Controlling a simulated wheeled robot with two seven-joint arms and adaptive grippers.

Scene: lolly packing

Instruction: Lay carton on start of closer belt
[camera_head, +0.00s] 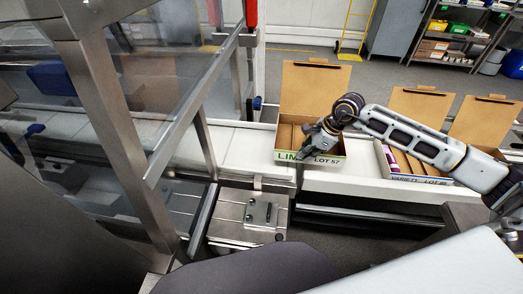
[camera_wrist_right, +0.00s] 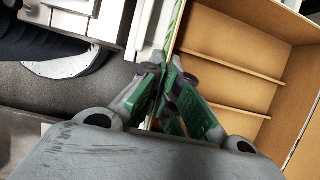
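An open carton (camera_head: 312,88) with a raised brown lid and a "LIME LOT 57" label stands upright at the right end of a pale belt (camera_head: 240,147), which runs left into a glazed machine. Whether its base rests on the belt or on the white bench cannot be told. My right gripper (camera_head: 318,137) is at the carton's near wall. In the wrist view my right gripper (camera_wrist_right: 167,85) has its green-padded fingers on either side of the carton's wall (camera_wrist_right: 176,35), closed on it. The carton's inside shows brown dividers and no lollies in the visible part. My left gripper is out of view.
Two more open cartons (camera_head: 420,105) (camera_head: 487,120) stand to the right on the white bench (camera_head: 375,184); one is labelled "VARIETY LOT". The machine's metal frame (camera_head: 205,140) stands left of the carton. A steel plate (camera_head: 248,212) lies in front of the belt.

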